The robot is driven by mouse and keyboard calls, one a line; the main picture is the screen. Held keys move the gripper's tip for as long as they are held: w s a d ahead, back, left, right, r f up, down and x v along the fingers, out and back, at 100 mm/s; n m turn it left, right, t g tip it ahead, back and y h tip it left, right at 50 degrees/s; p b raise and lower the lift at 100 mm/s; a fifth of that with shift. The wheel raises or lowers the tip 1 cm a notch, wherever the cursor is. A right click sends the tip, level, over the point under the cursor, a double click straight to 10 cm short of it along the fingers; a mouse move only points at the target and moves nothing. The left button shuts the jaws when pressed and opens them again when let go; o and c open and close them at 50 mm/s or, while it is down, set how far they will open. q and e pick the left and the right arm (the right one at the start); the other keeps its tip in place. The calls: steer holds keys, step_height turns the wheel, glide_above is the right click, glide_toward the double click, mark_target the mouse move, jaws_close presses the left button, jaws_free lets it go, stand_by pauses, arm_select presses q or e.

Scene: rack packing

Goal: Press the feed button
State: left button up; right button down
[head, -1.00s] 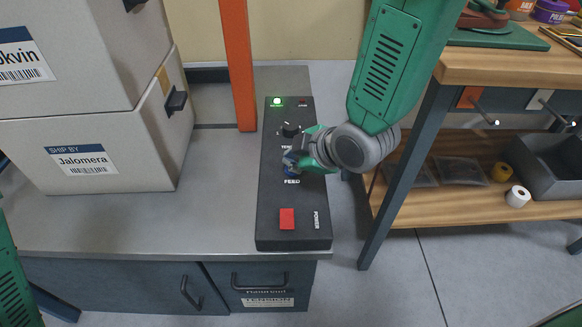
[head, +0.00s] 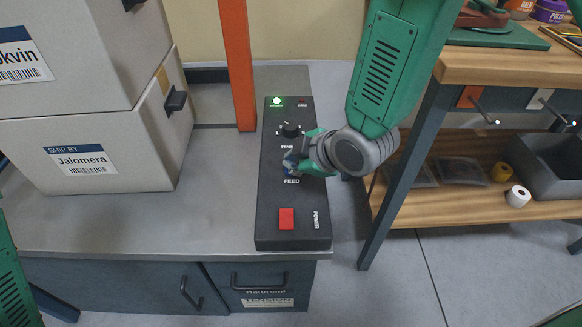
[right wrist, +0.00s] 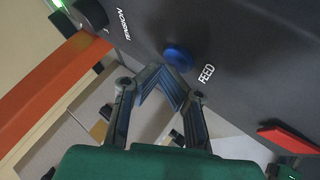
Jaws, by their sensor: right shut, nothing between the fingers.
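The dark control panel (head: 268,190) lies on the grey bench. In the head view the button is mostly hidden by my right gripper (head: 289,162), which reaches in from the right over the panel. In the right wrist view my right gripper (right wrist: 163,80) is shut and empty. Its fingertips are close to the button's edge; I cannot tell whether they touch it. My left gripper is out of view.
The red power switch (head: 286,218) is nearer the panel's front, and the tension knob (head: 290,130) is behind the button. An orange post (head: 239,65) stands left of the panel. Stacked boxes (head: 150,140) fill the bench's left. A wooden workbench (head: 500,68) stands at right.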

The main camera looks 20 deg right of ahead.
steer(key=shift+f, duration=0.45)
stand_by(0.5)
steer(key=shift+r, duration=0.15)
steer(key=shift+r+p, duration=0.7)
steer(key=shift+r, duration=0.05)
step_height(320, 180, up, 5)
steer(key=p, duration=0.4)
steer(key=shift+p, duration=0.4)
steer(key=shift+s+f, duration=0.1)
stand_by(0.5)
